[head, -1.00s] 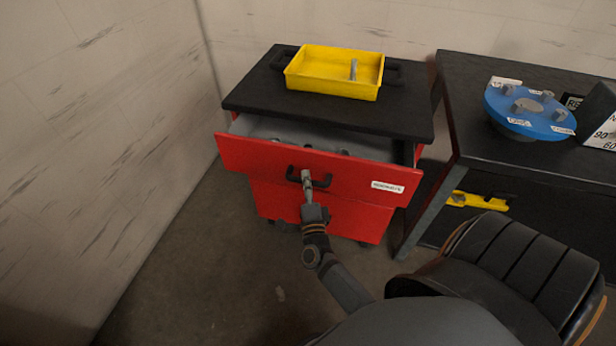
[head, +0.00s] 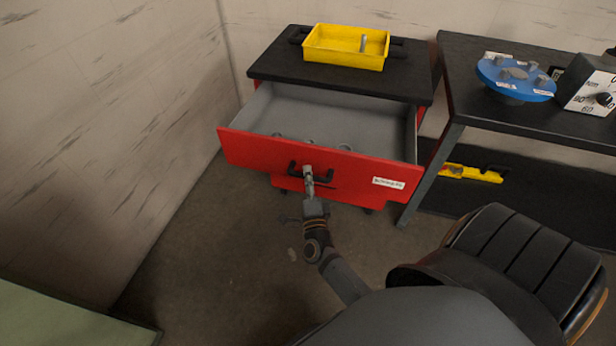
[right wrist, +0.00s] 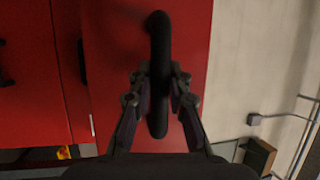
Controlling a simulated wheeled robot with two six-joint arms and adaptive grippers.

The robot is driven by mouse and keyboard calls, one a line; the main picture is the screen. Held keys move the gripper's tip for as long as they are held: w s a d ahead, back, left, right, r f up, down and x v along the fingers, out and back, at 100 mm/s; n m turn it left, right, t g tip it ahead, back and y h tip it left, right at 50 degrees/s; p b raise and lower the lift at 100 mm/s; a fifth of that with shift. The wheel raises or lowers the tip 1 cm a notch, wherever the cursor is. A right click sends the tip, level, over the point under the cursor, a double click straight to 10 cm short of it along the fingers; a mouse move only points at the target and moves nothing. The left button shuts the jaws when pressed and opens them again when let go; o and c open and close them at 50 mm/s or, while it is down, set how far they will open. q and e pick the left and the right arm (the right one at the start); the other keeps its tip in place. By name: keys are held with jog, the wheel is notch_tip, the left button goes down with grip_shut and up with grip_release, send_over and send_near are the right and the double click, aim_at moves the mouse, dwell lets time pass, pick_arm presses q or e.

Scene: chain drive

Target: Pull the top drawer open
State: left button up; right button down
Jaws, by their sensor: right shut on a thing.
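The red top drawer (head: 250,153) of the black-topped cabinet (head: 285,68) stands well out in the head view. Its grey inside shows several small round items near the front. My right gripper (head: 308,176) is at the middle of the drawer front, shut on the black drawer handle (head: 327,177). In the right wrist view, the handle (right wrist: 158,50) runs upright between the two fingers of my right gripper (right wrist: 158,85). The drawer front (right wrist: 120,60) fills the area behind it. My left gripper is not in view.
A yellow tray (head: 322,56) with a grey item stands on the cabinet. At the right, a dark workbench (head: 463,90) holds a blue round fixture (head: 490,72) and a dial box (head: 587,92). A wall is at the left.

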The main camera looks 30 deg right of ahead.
dwell(0.3)
jog(key=c, duration=1.3)
grip_release()
jog(key=shift+o, duration=0.2)
jog(key=shift+s, duration=0.1)
jog(key=v, duration=0.7)
jog(key=shift+s+a+f, duration=0.1)
